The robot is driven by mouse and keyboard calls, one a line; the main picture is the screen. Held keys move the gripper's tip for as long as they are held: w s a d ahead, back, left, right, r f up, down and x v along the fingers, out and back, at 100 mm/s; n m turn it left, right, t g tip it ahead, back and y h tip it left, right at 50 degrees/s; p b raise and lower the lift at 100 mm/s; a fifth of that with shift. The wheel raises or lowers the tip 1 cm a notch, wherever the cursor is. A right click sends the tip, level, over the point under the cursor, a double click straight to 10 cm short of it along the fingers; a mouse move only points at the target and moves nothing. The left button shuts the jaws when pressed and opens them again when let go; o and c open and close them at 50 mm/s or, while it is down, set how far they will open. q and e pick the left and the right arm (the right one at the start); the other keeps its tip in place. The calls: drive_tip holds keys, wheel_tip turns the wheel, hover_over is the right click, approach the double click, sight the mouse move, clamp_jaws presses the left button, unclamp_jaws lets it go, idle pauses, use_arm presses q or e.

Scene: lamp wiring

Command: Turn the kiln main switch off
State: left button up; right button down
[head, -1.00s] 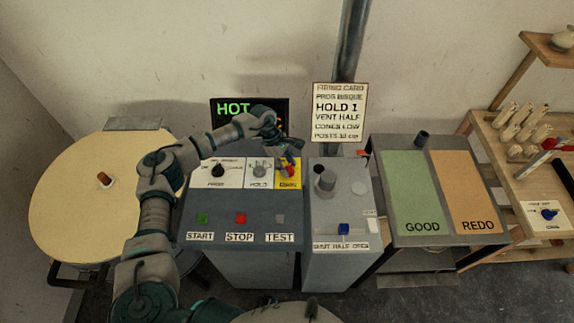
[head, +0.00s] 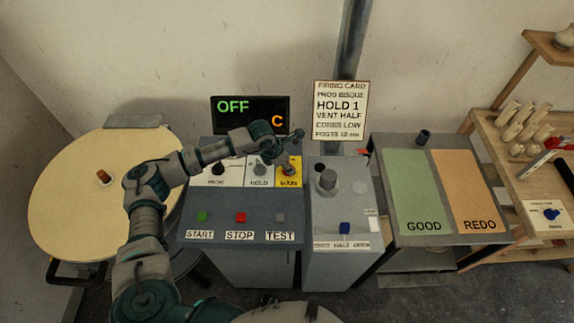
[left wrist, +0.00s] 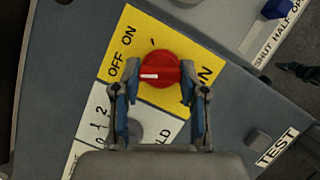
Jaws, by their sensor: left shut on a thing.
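The main switch is a red knob (left wrist: 158,70) on a yellow plate (left wrist: 150,30) lettered OFF, ON and MAIN. My left gripper (left wrist: 160,74) is shut on the knob, one finger on each side. The knob's white mark lies at its left side, toward the word OFF. In the head view my left gripper (head: 289,166) is over the yellow plate (head: 288,180) and hides most of the knob. The kiln display (head: 249,114) reads OFF in green with an orange C.
START, STOP and TEST buttons (head: 240,217) sit on the front of the kiln panel. The HOLD dial (head: 260,169) is just left of the yellow plate. A grey box with a blue slider (head: 344,228) stands close on the right. A round cream lid (head: 70,190) is at left.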

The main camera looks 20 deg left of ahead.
use_arm(q)
drive_tip(key=shift+r+n+t+y+b, duration=0.1)
drive_tip(key=shift+n+t+y+b, duration=0.25)
drive_tip(key=shift+n, duration=0.6)
drive_tip(key=shift+n+t+y+b, duration=0.15)
drive_tip(key=shift+n+y+b, duration=0.2)
drive_tip(key=shift+n, duration=0.6)
drive_tip(key=shift+w, duration=0.1)
drive_tip(key=o, duration=1.1)
drive_tip(key=shift+o, duration=0.2)
drive_tip(key=v, duration=1.1)
drive_tip(key=shift+a+r, duration=0.15)
drive_tip(key=shift+r, duration=0.15)
